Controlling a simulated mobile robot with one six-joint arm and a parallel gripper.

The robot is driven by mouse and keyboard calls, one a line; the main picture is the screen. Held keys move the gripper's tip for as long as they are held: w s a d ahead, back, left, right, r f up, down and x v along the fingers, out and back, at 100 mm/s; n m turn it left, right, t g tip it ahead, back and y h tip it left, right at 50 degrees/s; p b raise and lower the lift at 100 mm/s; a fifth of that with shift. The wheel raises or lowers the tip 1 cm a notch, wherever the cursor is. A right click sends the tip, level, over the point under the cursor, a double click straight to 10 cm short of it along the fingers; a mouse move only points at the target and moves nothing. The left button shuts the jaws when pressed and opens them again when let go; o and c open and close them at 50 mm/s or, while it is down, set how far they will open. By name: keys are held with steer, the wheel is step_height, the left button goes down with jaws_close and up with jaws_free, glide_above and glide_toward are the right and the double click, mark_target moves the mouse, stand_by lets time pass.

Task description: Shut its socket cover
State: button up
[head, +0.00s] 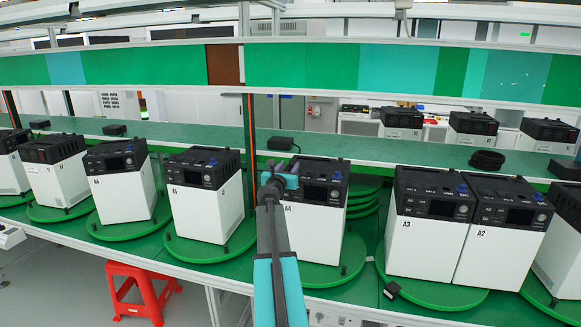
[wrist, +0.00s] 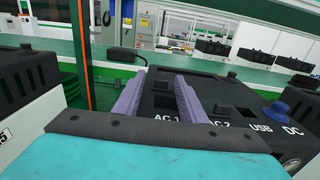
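The white power unit marked A4 (head: 310,240), with a black top, stands on a green turntable (head: 352,262). My gripper (head: 286,176) is over the left part of its top. In the wrist view my gripper (wrist: 157,86) has its two purple fingers apart, with black unit surface showing between them. The black top (wrist: 240,92) carries the labels AC 1, AC 2, USB and DC. Small raised black parts (wrist: 224,108) sit behind the labels, and a blue knob (wrist: 281,108) is by USB and DC. I cannot tell which cover stands open; the fingers partly hide the AC 1 area.
Similar units stand on turntables to both sides, including A5 (head: 206,205) at left and A3 (head: 425,235) at right. An orange-edged post (head: 250,130) rises behind. A black adapter (head: 283,144) lies on the back shelf. A red stool (head: 142,290) stands below.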

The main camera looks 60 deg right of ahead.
steer(key=shift+c, duration=0.5)
jaws_close()
steer(key=shift+a, duration=0.15)
steer(key=shift+v, duration=2.6)
steer(key=shift+a+f, duration=0.1)
steer(key=shift+a, duration=0.05)
